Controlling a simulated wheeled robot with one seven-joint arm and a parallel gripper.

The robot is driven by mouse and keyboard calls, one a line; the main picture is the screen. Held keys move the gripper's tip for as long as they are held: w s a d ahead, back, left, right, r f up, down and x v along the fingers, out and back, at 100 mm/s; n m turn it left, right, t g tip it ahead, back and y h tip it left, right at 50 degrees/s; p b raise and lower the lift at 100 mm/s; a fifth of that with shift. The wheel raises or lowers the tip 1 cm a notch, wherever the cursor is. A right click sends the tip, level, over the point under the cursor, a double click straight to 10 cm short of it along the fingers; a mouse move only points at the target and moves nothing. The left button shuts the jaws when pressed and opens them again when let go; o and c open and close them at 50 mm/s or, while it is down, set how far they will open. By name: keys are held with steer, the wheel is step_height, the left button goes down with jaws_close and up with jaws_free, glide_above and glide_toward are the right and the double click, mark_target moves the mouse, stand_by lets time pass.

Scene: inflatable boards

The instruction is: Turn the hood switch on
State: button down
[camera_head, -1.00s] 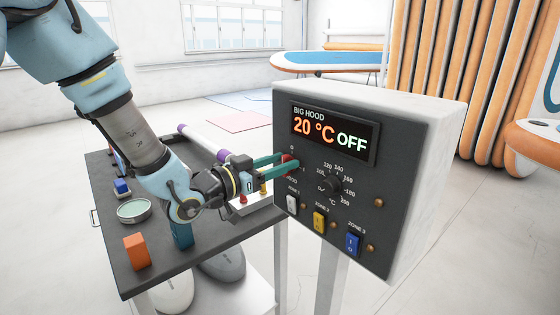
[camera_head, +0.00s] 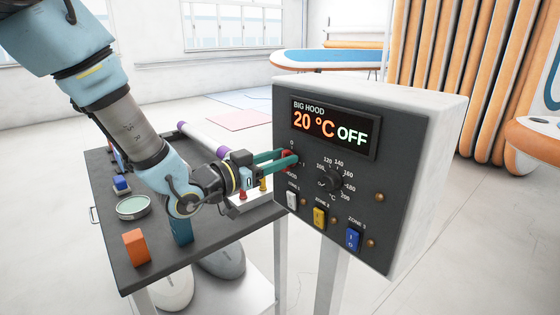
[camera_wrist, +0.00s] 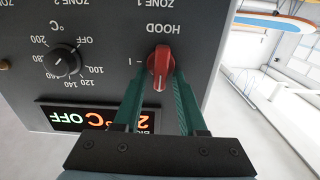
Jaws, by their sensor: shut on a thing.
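In the head view, my gripper (camera_head: 293,160) reaches the panel's left edge and mostly hides the knob. The display (camera_head: 333,128) reads BIG HOOD, 20 °C, OFF.
A black temperature dial (camera_head: 331,181) sits right of the hood knob. White (camera_head: 292,200), yellow (camera_head: 319,218) and blue (camera_head: 353,241) zone switches line up below. A dark table (camera_head: 150,262) with an orange block (camera_head: 136,247) and a round dish (camera_head: 132,207) stands under my arm.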

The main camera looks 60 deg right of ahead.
steer(key=m+b, duration=0.5)
steer(key=b, duration=0.5)
steer(key=f+m+b, duration=0.1)
steer(key=m+b, duration=0.5)
steer(key=b, duration=0.3)
steer(key=s+m+b, duration=0.1)
steer(key=m+b, duration=0.5)
steer(key=b, duration=0.4)
steer(key=shift+s+a+f+b, duration=0.1)
steer(key=shift+a+f+b, duration=0.1)
steer(key=shift+f+b, duration=0.15)
steer(key=shift+r+m, duration=0.15)
steer(key=shift+m, duration=0.25)
steer(key=c, duration=0.8)
jaws_free()
